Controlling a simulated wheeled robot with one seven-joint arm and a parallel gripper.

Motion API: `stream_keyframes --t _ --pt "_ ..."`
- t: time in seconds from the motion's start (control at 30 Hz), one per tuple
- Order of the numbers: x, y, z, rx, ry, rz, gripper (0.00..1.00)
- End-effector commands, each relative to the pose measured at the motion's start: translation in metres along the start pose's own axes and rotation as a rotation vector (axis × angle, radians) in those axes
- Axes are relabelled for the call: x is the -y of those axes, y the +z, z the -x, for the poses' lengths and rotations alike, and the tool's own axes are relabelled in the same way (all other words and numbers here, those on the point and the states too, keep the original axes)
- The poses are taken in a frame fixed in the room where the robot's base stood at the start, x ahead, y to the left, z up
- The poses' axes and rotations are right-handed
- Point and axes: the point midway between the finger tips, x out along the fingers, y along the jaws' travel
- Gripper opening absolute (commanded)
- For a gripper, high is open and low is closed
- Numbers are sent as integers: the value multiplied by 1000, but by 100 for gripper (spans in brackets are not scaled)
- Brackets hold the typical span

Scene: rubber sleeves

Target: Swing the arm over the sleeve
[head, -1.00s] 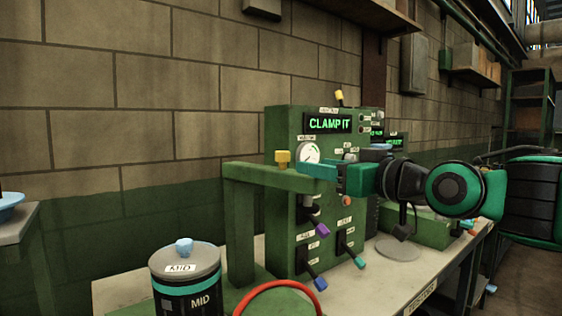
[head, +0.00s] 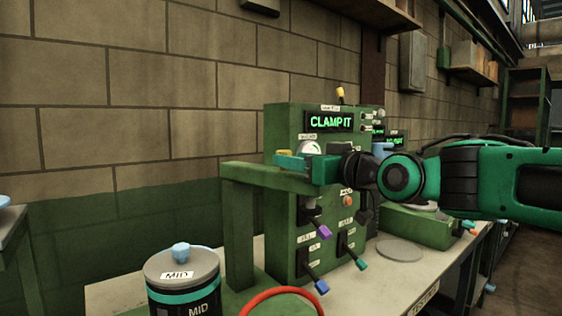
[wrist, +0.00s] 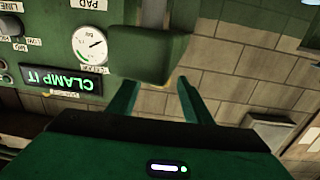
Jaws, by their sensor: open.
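A green press-like machine (head: 285,130) with a lit "CLAMP IT" display (head: 329,121) stands on the bench. A green beam (head: 252,176) on a post runs right toward the machine's front. My gripper (head: 290,162) is at the beam's right end, in front of the gauge, its fingers partly covering a yellow knob. In the wrist view my gripper (wrist: 158,88) has its two fingers apart, with a dark green block (wrist: 152,58) ahead of and between them. I cannot tell whether they touch it. No sleeve can be made out clearly.
A grey-lidded "MID" canister (head: 180,270) and a red ring (head: 282,292) are in the foreground. Coloured levers (head: 320,286) stick out from the machine's front. A round grey disc (head: 400,251) lies on the bench (head: 375,285) to the right. A brick wall stands behind.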

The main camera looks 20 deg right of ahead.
Motion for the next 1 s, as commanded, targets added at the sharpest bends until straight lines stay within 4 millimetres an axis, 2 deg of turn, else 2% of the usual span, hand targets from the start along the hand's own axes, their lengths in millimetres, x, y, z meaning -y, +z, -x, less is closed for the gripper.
stream_keyframes --t 0.1,0.3,0.73,0.9,0.93,1.0 --pt "0 1 -18 2 -1 0 45" --pt "0 0 -38 1 0 1 45" --pt "0 0 -45 -1 0 1 45" --pt "0 0 -45 -1 0 1 5" --pt "0 0 -45 -1 0 1 0" --pt "0 0 -45 -1 0 0 0"
